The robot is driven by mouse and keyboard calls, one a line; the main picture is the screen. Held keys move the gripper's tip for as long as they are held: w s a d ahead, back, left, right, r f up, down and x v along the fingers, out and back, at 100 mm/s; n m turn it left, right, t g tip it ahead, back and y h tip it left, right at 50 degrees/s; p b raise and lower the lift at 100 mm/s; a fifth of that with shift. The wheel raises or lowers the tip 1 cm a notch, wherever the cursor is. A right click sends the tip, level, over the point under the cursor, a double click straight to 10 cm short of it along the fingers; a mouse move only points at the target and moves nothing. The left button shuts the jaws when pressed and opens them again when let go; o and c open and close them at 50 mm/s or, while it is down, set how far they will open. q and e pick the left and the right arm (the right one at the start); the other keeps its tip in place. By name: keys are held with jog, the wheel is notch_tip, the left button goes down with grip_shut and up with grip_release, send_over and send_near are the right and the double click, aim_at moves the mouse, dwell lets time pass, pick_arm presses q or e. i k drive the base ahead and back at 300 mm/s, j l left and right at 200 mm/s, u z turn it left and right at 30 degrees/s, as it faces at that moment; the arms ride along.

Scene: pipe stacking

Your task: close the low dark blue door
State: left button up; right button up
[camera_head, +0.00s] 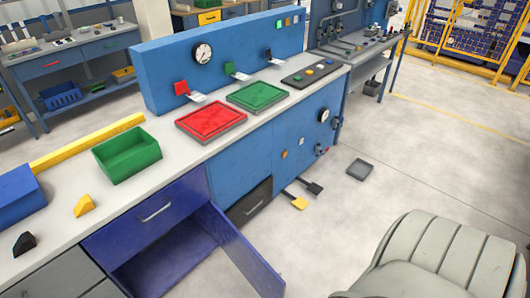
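The low dark blue door (246,256) stands open below the workbench. It is swung outward from the right side of a dark blue cabinet (150,262), and the inside of the cabinet shows. A dark blue front with a metal handle (156,212) is above the opening and looks shut. Neither of my grippers is in view.
A grey padded seat (440,262) is at the lower right. Yellow and black pedals (299,203) and a grey tray (360,169) are on the floor. A green bin (128,160) stands on the bench. Floor between door and seat is clear.

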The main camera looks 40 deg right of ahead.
aim_at(266, 282)
jog(key=k+l+u, duration=0.1)
jog(key=l, duration=0.3)
jog(key=k+l+u, duration=0.1)
jog(key=l, duration=0.35)
jog(key=k+l+u, duration=0.1)
jog(key=l, duration=0.3)
jog(key=k+l+u, duration=0.1)
jog(key=l, duration=0.3)
jog(key=k+l+u, duration=0.1)
jog(key=k+l, duration=0.15)
jog(key=k+l+u, duration=0.1)
jog(key=l, duration=0.4)
